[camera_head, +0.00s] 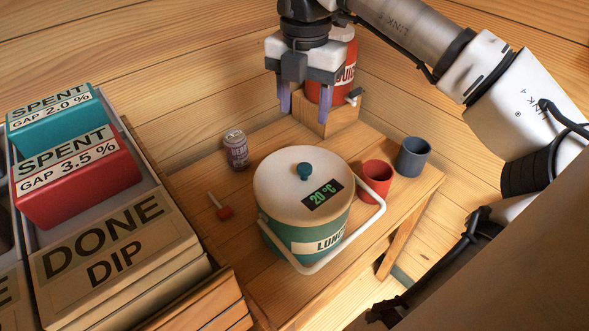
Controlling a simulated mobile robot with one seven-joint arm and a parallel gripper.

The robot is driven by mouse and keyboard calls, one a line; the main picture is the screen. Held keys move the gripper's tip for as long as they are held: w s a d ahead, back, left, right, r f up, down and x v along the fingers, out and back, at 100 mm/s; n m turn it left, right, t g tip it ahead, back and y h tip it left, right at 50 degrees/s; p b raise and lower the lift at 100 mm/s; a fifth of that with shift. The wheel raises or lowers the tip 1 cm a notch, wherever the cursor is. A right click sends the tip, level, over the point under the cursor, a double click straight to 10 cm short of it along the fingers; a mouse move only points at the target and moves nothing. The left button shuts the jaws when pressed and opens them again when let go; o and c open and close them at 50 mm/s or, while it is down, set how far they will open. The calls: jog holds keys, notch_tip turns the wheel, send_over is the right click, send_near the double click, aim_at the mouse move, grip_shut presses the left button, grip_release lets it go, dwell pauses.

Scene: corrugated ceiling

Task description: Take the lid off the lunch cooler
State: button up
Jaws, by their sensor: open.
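The lunch cooler (285,243) is a round green tub with a "LUNCH" label, standing upright on the wooden table. Its cream lid (274,186) sits on top, with a teal knob (305,171) in the middle and a dark "20 °C" display (322,194). A white carrying handle (365,228) hangs down around the front and right side. My gripper (305,104) is open and empty, pointing down above the back of the table. It is apart from the lid, behind and above the knob, in front of a red juice container.
The red juice container (345,72) stands on a wooden block (338,119) at the back. Crates with "SPENT" boxes (75,180) stand left.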

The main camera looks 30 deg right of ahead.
jog(key=p, duration=0.2)
send_over(304, 167)
notch_tip(304, 167, down, 8)
jog(key=shift+a+r, duration=0.1)
jog(key=shift+r, duration=0.05)
jog(key=shift+f+p, duration=1.05)
jog(key=shift+f, duration=1.6)
jog(key=shift+c, duration=0.3)
grip_shut()
